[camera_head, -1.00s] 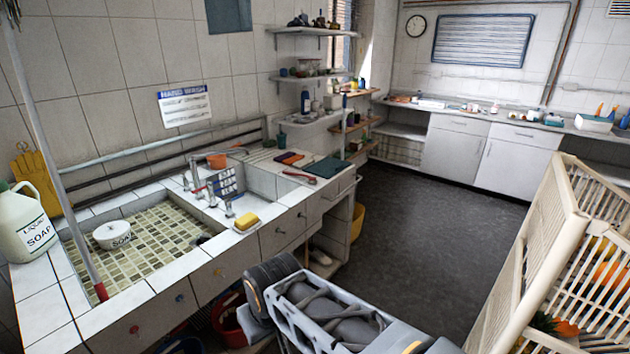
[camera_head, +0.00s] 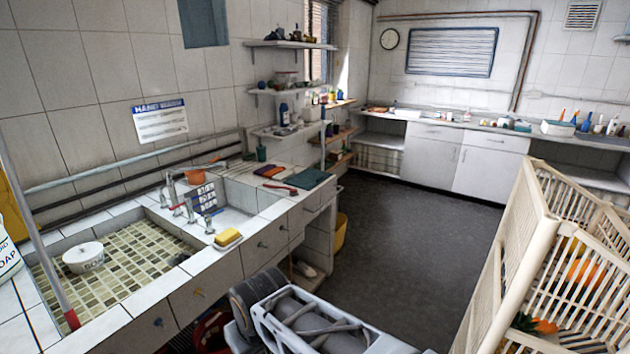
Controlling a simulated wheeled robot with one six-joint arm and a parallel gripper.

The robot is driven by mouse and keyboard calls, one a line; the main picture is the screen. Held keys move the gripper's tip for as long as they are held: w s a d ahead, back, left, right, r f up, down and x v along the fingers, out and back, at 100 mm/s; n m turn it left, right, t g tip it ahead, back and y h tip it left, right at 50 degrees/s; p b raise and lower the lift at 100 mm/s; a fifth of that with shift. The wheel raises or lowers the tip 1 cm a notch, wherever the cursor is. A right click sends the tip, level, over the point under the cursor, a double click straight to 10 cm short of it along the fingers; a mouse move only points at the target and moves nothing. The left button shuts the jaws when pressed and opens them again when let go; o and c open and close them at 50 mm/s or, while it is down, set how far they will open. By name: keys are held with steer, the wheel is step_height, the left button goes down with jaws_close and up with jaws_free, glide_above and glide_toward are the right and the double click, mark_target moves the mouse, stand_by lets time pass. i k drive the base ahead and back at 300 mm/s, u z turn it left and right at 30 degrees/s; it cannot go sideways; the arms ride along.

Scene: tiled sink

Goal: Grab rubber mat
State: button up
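A flat, dark green sheet that looks like the rubber mat (camera_head: 311,179) lies on the far right end of the tiled sink counter, near its front edge. A red-handled item (camera_head: 280,187) lies just left of it, and a small stack of dark and red flat items is behind that. Nothing covers the mat. Part of my arm shows at the bottom middle, in front of the counter and well short of the mat. My gripper's fingers are not in view.
A cream slatted crate (camera_head: 520,240) stands close at right. Dark floor (camera_head: 400,240) is open between crate and counter, back to white cabinets (camera_head: 430,158).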

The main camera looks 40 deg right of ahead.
mark_target(306, 180)
steer(key=z, duration=1.6)
steer(key=i, duration=1.9)
steer(key=z, duration=0.45)
steer(key=i, duration=1.45)
steer(key=u, duration=3.8)
